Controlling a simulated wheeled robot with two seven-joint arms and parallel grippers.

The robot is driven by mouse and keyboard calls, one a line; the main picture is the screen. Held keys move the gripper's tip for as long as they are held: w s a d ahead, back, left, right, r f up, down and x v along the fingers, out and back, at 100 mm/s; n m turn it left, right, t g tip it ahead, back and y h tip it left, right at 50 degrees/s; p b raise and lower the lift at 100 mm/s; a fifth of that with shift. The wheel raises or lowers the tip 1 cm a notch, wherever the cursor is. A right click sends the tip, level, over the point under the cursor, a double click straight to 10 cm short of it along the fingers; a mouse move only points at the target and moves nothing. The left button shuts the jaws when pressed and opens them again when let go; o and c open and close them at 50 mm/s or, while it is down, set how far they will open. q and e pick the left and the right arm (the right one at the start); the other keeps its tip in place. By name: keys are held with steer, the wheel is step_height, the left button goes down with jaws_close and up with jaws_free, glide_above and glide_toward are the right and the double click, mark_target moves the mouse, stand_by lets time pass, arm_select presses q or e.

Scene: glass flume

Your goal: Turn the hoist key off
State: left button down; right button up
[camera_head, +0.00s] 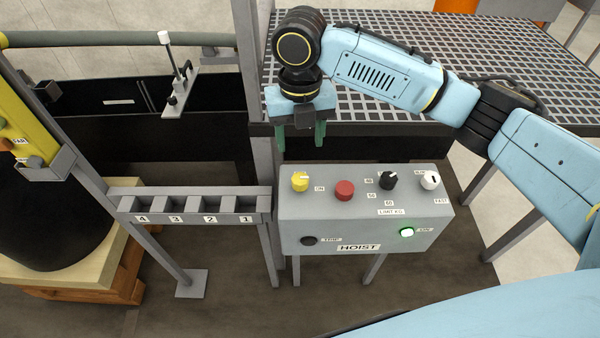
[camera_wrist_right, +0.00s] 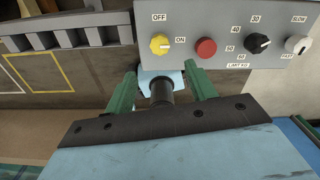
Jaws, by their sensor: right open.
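The hoist key looks like the yellow knob (camera_head: 300,181) at the upper left of the grey HOIST box (camera_head: 290,218). Its white mark seems to point right, towards the ON label, in the head view. My right gripper (camera_head: 301,136) points down above and behind the box's top edge. Its green fingers are apart, with nothing between them, and it is clear of the knob. In the wrist view the right gripper (camera_wrist_right: 163,88) shows below the knob. My left gripper is not in view.
Beside the key are a red button (camera_head: 345,190), a black limit knob (camera_head: 388,180) and a white speed knob (camera_head: 430,180). A green lamp (camera_head: 407,232) is lit. A numbered rack (camera_head: 190,204) adjoins the box's left. A grating (camera_head: 400,60) lies behind.

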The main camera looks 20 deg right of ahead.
mark_target(300, 177)
step_height(300, 177, down, 10)
steer(key=shift+b, duration=0.7)
steer(key=shift+f, duration=0.65)
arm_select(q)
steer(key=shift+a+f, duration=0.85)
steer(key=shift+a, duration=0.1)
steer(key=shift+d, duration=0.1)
arm_select(e)
steer(key=shift+c, duration=0.5)
